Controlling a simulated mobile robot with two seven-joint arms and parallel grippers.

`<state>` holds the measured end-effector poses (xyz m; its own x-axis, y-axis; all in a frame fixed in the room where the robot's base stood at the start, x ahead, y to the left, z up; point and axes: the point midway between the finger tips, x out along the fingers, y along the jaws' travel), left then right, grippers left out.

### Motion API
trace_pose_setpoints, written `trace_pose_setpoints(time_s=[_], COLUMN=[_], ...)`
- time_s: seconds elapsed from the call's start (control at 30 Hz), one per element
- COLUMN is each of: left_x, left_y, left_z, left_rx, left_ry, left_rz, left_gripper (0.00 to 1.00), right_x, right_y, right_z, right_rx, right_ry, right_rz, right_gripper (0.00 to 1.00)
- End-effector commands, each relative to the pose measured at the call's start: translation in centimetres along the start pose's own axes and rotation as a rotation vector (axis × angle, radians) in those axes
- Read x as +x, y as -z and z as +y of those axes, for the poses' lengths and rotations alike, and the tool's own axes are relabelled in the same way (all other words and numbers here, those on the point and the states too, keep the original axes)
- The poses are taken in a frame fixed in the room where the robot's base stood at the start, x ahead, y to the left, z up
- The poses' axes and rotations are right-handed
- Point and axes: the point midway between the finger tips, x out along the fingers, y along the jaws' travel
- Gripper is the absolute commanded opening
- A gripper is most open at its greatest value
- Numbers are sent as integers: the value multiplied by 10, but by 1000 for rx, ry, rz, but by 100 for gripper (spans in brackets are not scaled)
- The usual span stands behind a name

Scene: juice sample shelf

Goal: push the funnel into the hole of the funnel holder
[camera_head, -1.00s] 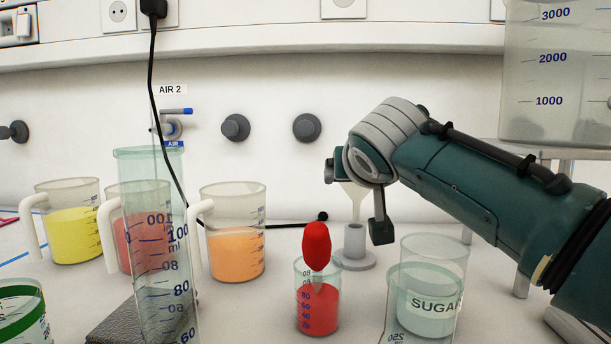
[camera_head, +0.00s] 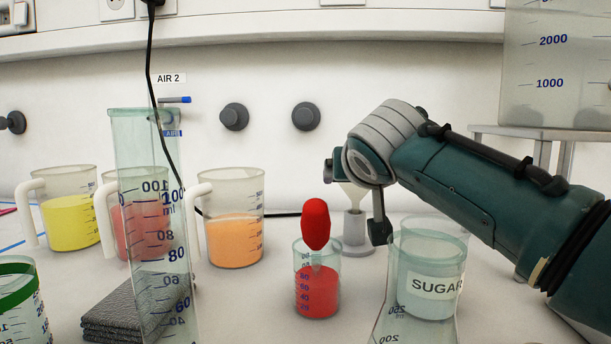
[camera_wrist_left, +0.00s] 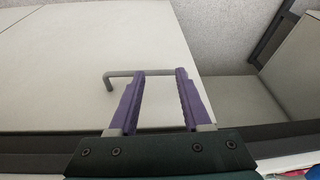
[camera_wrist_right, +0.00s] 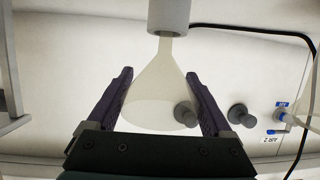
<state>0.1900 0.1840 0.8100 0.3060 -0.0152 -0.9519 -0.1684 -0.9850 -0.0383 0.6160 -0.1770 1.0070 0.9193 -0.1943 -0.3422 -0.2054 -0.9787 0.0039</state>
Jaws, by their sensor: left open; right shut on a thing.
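The funnel (camera_head: 354,193) is pale and translucent, upright below my right wrist in the head view. Its wide part shows in the right wrist view (camera_wrist_right: 155,95), between the purple fingers of my right gripper (camera_wrist_right: 159,73), which is shut on it. The funnel holder (camera_head: 354,231) is a grey tube on a round base. In the right wrist view the funnel's narrow stem enters the end of the holder tube (camera_wrist_right: 169,14), with a short stretch of stem visible outside. My left gripper (camera_wrist_left: 160,71) is open and empty, seen only in the left wrist view.
A beaker of red liquid with a red-bulbed dropper (camera_head: 317,290) and a SUGAR beaker (camera_head: 432,280) stand in front. A tall cylinder (camera_head: 150,240) and several juice jugs (camera_head: 233,215) are at left. A large beaker on a stand (camera_head: 540,138) is at right.

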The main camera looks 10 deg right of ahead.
Motion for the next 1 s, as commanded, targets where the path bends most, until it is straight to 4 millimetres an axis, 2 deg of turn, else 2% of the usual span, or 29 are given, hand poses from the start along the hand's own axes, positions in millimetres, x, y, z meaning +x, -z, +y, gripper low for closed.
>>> trace_pose_setpoints(time_s=[1.0], left_x=[8], left_y=[-2], left_z=[2], left_rx=[-6], left_ry=[-5], left_rz=[1], left_gripper=[48], right_x=[4], right_y=[-11], right_z=[0], right_rx=[0], right_ry=[0], right_rz=[0], right_gripper=[23])
